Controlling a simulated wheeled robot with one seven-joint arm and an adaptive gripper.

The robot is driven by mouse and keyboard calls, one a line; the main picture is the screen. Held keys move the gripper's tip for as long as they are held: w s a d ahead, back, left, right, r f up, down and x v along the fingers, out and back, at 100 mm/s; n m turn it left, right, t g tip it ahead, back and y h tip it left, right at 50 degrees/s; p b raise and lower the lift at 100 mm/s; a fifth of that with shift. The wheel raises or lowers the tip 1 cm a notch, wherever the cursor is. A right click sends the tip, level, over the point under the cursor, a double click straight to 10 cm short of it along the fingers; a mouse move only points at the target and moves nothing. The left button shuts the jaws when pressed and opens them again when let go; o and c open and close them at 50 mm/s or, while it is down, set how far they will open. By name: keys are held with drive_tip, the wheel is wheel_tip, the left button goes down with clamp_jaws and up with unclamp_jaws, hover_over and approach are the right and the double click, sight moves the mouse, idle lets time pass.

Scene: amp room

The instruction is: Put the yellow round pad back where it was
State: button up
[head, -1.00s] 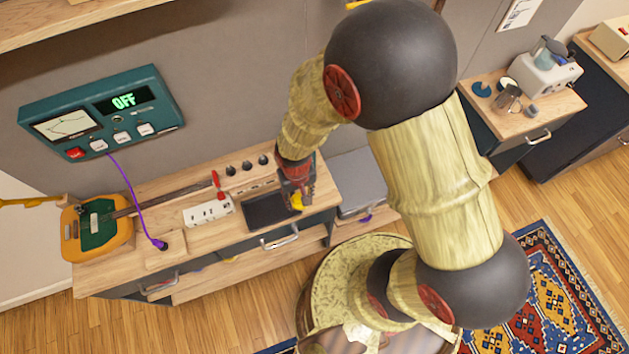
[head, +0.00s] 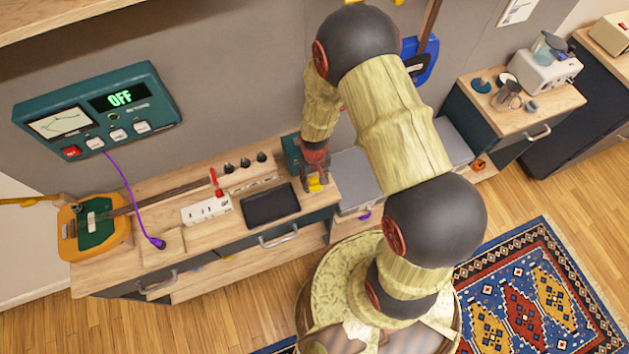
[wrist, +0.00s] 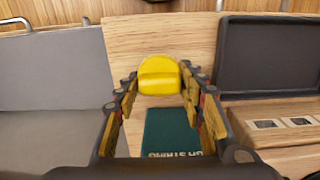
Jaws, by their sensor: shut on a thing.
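The yellow round pad (head: 316,185) is at the tips of my gripper (head: 315,178), over the right end of the wooden bench top (head: 221,231). In the wrist view the pad (wrist: 158,72) sits between the fingertips of my gripper (wrist: 160,84), and the fingers are shut on it. Bare wood lies behind and under it. I cannot tell whether the pad touches the wood.
A teal box (head: 291,150) with lettering stands close behind my gripper. A black tray (head: 270,206) lies to the left, with a white power strip (head: 207,210) beyond. A grey case (head: 357,178) is at the right, beside the bench end.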

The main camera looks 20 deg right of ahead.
drive_tip(key=shift+f, duration=0.3)
drive_tip(key=shift+f, duration=0.2)
drive_tip(key=o, duration=1)
drive_tip(key=shift+r, duration=0.1)
drive_tip(key=shift+o, duration=0.6)
drive_tip(key=shift+r, duration=0.1)
